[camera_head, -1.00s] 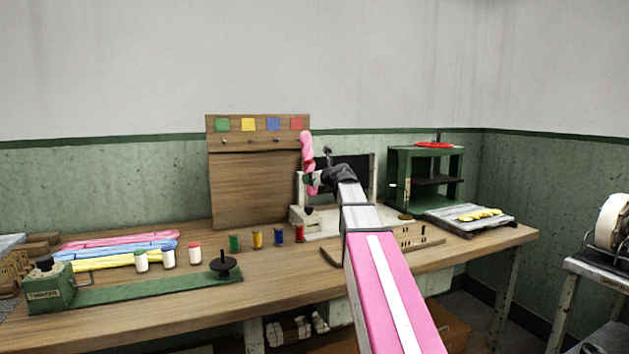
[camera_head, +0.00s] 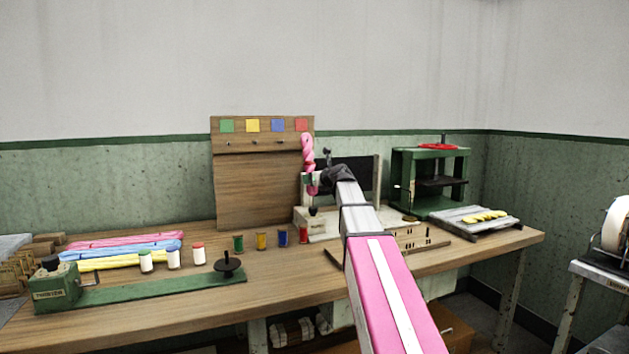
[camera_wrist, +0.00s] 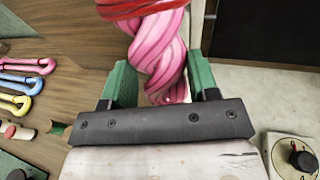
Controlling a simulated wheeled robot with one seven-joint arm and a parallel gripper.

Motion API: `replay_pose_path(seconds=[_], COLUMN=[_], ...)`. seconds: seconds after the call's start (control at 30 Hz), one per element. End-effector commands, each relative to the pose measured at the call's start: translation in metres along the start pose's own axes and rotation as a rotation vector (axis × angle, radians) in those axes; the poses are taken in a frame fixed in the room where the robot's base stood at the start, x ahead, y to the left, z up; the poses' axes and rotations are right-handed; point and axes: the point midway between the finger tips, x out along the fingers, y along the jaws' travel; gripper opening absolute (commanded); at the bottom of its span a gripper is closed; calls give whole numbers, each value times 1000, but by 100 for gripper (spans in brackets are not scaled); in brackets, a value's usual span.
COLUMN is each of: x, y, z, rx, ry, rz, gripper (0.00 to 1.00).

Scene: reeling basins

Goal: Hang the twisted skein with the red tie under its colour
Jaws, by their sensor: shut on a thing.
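A pink twisted skein with a red tie (camera_head: 309,165) is held upright in my gripper (camera_head: 312,181). In the wrist view the pink twisted skein (camera_wrist: 160,60) stands between the two green fingers of my gripper (camera_wrist: 160,85), with the red tie (camera_wrist: 140,8) at the top edge. The upright wooden board (camera_head: 255,185) has a row of pegs and green, yellow, blue and red squares above them. The red square (camera_head: 301,125) is at its right end, just above and left of the skein's top. The skein hides the board's right edge; I cannot tell whether it touches.
Several small coloured spools stand on the bench in front of the board, including a red spool (camera_head: 303,236). Pink, blue and yellow skeins (camera_head: 125,248) lie at left. A cream machine (camera_head: 325,222) and green press frame (camera_head: 430,180) stand to the right.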

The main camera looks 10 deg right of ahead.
Motion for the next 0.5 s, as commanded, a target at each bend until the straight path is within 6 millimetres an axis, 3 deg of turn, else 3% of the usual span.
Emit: replay_pose_path(seconds=[0.5], x=[22], y=[-6], z=[-2], rx=[0], ry=[-1], rz=[-1], gripper=[30])
